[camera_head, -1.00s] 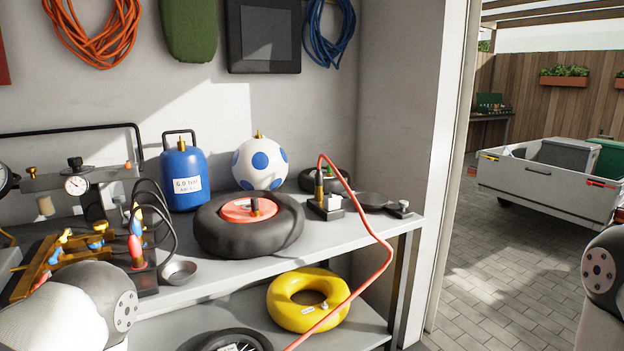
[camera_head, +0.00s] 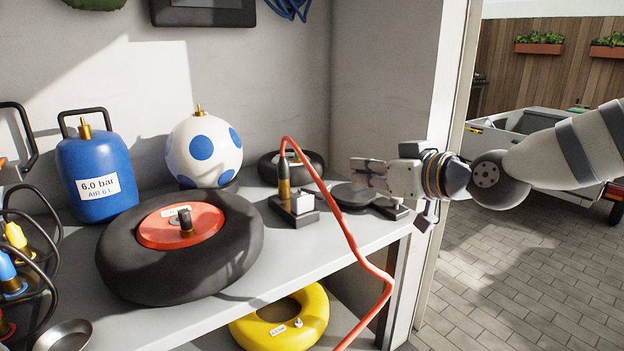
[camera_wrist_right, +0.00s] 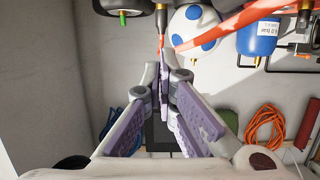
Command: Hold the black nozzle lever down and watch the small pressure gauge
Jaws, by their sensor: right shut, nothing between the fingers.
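A brass nozzle (camera_head: 284,182) with a dark upper part stands upright on a small dark base on the bench, with a red hose (camera_head: 340,218) arching from its top. I cannot clearly make out the black lever on it. My right gripper (camera_head: 358,173) comes in from the right, shut and empty, a short way right of the nozzle and above a flat black disc (camera_head: 352,197). In the right wrist view, which looks upside down, its fingers (camera_wrist_right: 162,78) meet just short of the nozzle and hose.
A large black tyre with a red hub (camera_head: 182,224), a blue air tank (camera_head: 97,178) and a blue-dotted ball (camera_head: 204,152) stand on the bench (camera_head: 300,245). The red hose hangs over the front edge, past a yellow ring (camera_head: 305,310).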

